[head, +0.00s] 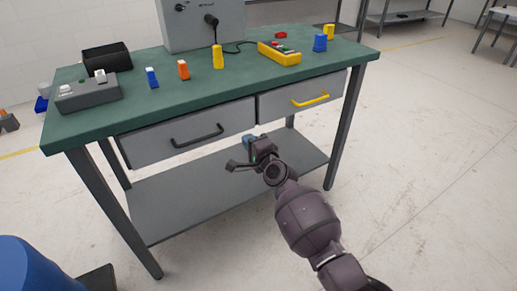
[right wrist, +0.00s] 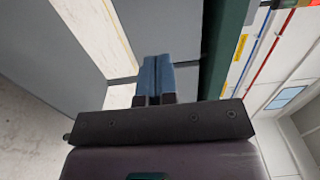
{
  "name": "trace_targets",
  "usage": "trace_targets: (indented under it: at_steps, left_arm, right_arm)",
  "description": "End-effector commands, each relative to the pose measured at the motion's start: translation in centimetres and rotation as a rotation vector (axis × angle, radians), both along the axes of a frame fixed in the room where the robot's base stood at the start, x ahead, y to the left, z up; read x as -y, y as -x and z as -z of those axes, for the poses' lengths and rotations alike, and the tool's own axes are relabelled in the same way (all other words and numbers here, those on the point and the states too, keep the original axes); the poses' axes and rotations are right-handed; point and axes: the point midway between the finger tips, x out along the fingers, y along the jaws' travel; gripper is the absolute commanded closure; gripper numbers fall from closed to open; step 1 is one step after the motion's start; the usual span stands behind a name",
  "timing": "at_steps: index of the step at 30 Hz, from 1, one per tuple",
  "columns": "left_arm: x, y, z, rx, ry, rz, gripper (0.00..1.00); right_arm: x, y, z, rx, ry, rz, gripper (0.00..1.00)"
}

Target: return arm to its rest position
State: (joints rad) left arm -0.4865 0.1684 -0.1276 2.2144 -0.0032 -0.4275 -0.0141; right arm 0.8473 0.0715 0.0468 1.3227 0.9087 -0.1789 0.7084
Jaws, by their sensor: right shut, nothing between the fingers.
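My right gripper (head: 248,141) is in front of the workbench (head: 230,100), below its green top and near the gap between the two drawers. Its blue fingertips show in the right wrist view (right wrist: 156,75), pressed together with nothing between them. The right arm comes in from the lower right of the head view. My left gripper is not in view.
The bench has a drawer with a black handle (head: 197,136), a drawer with a yellow handle (head: 311,100) and a lower shelf (head: 180,205). A black bin (head: 106,58), a grey cabinet (head: 203,25) and several coloured blocks stand on top. A blue drum (head: 25,265) stands lower left. Floor at right is clear.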

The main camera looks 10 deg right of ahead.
Motion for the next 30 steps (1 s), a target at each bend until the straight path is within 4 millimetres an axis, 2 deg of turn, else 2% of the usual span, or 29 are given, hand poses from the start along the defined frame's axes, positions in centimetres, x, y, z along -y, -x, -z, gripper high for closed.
trace_targets:
  at_steps: [3, 9, 20, 23, 30]
  left_arm:
    - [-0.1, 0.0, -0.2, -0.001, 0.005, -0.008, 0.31]
    - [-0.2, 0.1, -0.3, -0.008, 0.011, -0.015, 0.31]
    - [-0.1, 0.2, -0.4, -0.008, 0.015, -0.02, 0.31]
    - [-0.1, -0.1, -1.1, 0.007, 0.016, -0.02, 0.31]
    - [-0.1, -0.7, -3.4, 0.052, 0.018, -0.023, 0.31]
  right_arm:
    - [0.5, 1.6, -0.4, 0.003, 0.0, 0.0, 1.0]
    - [1.1, 3.4, -0.2, 0.001, 0.0, 0.0, 1.0]
    - [1.7, 4.7, 0.2, -0.002, 0.024, 0.001, 1.0]
    - [2.5, 6.3, 0.7, 0.0, 0.093, 0.006, 1.0]
    - [5.8, 13.6, 3.0, -0.007, 0.392, 0.014, 1.0]
